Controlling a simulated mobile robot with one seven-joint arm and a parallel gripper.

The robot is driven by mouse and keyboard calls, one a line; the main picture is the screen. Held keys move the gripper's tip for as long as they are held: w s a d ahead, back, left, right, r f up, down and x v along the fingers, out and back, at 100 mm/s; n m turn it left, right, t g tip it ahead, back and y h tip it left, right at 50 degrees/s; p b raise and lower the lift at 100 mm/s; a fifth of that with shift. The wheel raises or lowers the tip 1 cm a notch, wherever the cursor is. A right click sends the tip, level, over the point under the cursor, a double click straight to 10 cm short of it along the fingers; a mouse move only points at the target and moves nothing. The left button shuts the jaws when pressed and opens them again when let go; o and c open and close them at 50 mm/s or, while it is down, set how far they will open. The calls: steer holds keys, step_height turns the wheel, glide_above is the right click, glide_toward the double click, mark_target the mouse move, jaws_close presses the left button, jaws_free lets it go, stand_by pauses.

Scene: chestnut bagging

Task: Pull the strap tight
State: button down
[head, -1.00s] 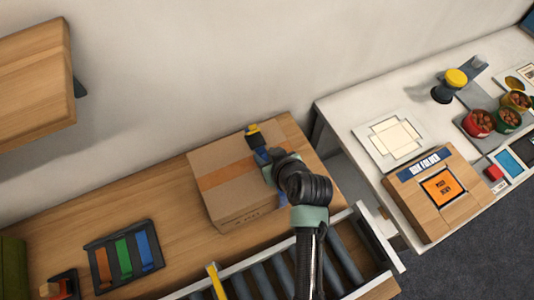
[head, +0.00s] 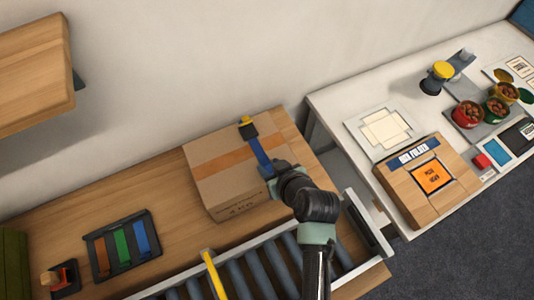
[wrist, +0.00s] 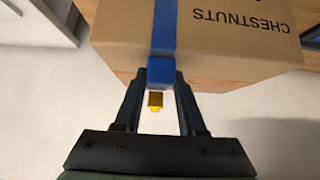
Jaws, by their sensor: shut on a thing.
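The cardboard box (head: 208,160) sits on the wooden bench, with an orange band of tape along its top. The blue strap (head: 260,152) runs across the box top from a black buckle with a yellow part (head: 248,128) near the back edge to my gripper (head: 272,172) near the box's front right edge. In the wrist view my gripper (wrist: 160,78) is shut on the blue strap (wrist: 164,28), whose thick blue end lies between the fingertips. A yellow tab (wrist: 155,100) shows below it. The box face (wrist: 220,40) there reads CHESTNUTS. My wrist hides part of the box's right side.
A roller conveyor (head: 255,268) with a yellow bar (head: 213,275) lies in front of the box. A dark rack with coloured strips (head: 122,247) stands left. A wooden shelf (head: 35,65) hangs upper left.

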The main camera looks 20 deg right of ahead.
steer(key=shift+w, duration=0.2)
steer(key=shift+c, duration=2.4)
jaws_free()
steer(key=b+v, duration=0.1)
steer(key=v, duration=1.2)
steer(key=shift+w, duration=0.1)
